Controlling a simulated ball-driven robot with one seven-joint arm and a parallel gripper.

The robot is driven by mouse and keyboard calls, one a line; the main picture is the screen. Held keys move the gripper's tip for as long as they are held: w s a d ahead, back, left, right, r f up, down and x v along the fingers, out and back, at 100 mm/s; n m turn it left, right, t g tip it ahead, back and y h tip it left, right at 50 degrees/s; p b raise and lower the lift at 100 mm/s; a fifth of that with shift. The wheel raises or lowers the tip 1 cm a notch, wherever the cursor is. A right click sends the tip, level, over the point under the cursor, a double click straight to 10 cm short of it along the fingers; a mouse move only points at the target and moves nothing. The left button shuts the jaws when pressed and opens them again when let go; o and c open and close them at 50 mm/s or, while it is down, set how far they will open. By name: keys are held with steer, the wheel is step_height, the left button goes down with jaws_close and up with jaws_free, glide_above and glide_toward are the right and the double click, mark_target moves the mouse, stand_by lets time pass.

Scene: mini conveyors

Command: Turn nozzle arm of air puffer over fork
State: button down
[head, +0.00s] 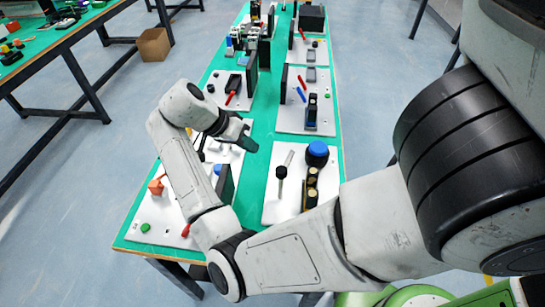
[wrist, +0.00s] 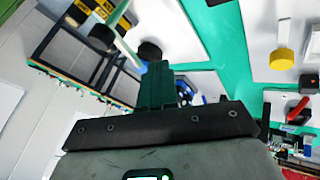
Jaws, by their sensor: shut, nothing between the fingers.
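My gripper (head: 250,143) is above the green strip between the two near white plates in the head view. Its dark fingers are shut and empty, and they show in the wrist view (wrist: 155,85). I cannot tell for sure which part is the air puffer or the fork. On the near right plate (head: 272,212) stand a blue-topped black cylinder (head: 318,150), a slim pale bar (head: 289,158), a black-knobbed post (head: 281,173) and black-and-gold cylinders (head: 311,185). My fingers appear apart from all of these. My arm hides part of the near left plate (head: 150,210).
The near left plate holds an orange part (head: 156,187), a green button (head: 145,228) and a dark upright panel (head: 225,182). More plates with dark uprights and red levers (head: 233,98) line the bench further off. A cardboard box (head: 153,44) sits on the floor.

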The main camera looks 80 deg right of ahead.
mark_target(286, 174)
steer(key=s+f+p, duration=0.1)
steer(key=s+f, duration=0.3)
steer(key=s, duration=0.3)
steer(key=shift+d+f, duration=0.2)
steer(key=shift+d, duration=0.25)
